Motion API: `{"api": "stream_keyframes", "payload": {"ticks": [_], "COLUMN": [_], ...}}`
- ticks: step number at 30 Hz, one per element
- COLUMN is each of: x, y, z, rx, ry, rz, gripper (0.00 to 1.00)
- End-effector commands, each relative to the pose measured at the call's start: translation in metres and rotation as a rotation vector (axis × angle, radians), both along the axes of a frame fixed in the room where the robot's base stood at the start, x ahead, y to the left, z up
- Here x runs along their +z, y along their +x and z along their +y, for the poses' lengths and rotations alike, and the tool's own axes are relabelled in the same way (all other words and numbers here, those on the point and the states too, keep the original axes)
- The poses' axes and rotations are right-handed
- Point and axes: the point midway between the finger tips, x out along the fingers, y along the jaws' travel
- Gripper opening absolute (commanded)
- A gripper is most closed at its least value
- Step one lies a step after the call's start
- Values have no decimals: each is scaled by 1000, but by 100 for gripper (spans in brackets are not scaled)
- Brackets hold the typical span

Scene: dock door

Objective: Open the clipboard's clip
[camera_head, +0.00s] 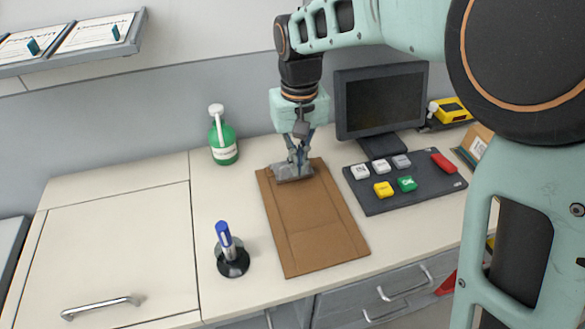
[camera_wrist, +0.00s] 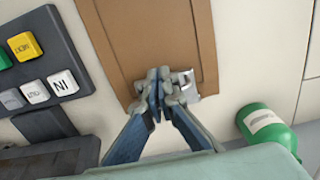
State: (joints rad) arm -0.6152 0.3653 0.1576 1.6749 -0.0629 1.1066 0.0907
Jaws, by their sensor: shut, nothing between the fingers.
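The brown clipboard (camera_head: 315,223) lies flat on the counter. Its grey metal clip (camera_head: 290,173) is at the far end of the board. In the wrist view the clip (camera_wrist: 186,85) shows beside the fingers and is partly hidden by them. My gripper (camera_head: 299,170) points down over the clip with its fingers together and nothing between them. In the wrist view the fingertips (camera_wrist: 158,80) are at the clip, over the board (camera_wrist: 150,40). I cannot tell whether they touch it or whether the clip is raised.
A dark pad (camera_head: 405,182) with several coloured keys lies right of the board, before a monitor (camera_head: 381,100). A green bottle (camera_head: 222,140) stands back left. A blue pen in a black holder (camera_head: 232,262) stands front left. The counter's left part (camera_head: 115,245) is clear.

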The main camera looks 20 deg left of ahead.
Motion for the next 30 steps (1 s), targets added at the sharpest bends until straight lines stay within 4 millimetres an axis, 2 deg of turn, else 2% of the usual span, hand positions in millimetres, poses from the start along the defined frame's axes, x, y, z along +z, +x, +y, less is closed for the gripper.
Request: {"api": "stream_keyframes", "payload": {"ticks": [11,30], "x": [-16,-15], "y": [0,9], "z": [0,8], "rx": [0,0], "ry": [0,1], "rz": [0,-1], "gripper": [0,0]}}
